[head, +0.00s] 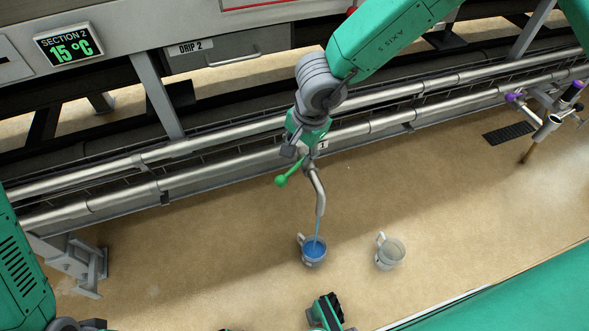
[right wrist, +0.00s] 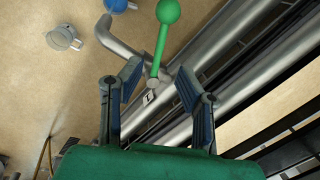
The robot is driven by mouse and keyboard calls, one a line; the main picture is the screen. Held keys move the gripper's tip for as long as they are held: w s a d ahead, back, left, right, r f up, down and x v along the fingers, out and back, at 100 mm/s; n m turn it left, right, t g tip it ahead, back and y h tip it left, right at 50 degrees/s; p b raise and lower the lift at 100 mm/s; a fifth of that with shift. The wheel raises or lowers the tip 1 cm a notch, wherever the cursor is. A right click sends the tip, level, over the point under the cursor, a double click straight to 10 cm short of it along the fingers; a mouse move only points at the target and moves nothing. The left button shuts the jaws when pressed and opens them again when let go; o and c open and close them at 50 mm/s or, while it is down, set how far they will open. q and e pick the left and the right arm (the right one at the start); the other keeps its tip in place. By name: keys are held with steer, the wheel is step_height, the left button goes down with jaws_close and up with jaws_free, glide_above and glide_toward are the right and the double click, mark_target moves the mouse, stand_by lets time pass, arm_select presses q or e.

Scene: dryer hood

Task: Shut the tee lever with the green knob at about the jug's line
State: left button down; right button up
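The tee lever has a green knob (head: 281,180) and a green stem, on a metal spout (head: 318,185) that bends down. A blue stream runs from the spout into a jug (head: 314,250) holding blue liquid. My right gripper (head: 301,147) is at the lever's base, by the pipe. In the right wrist view, my right gripper (right wrist: 158,76) is open, its fingers on either side of the green stem, with a gap visible; the knob (right wrist: 168,11) lies beyond the fingertips. A green and black part at the bottom edge may be my left gripper (head: 327,312); its fingers are unclear.
A second jug (head: 390,252) with pale contents stands to the right of the blue one. Long metal pipes (head: 210,175) run behind. Another tap with purple knobs (head: 548,122) is at the far right. A display (head: 68,46) reads SECTION 2, 15 °C.

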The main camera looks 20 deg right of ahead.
mark_target(293, 168)
steer(key=f, duration=0.1)
steer(key=f+b, duration=0.1)
steer(key=f, duration=0.1)
steer(key=f+b, duration=0.1)
steer(key=f, duration=0.1)
steer(key=shift+w+a+f, duration=0.1)
steer(key=shift+w+a, duration=0.3)
steer(key=shift+w+f, duration=0.2)
steer(key=shift+f, duration=0.6)
jaws_close()
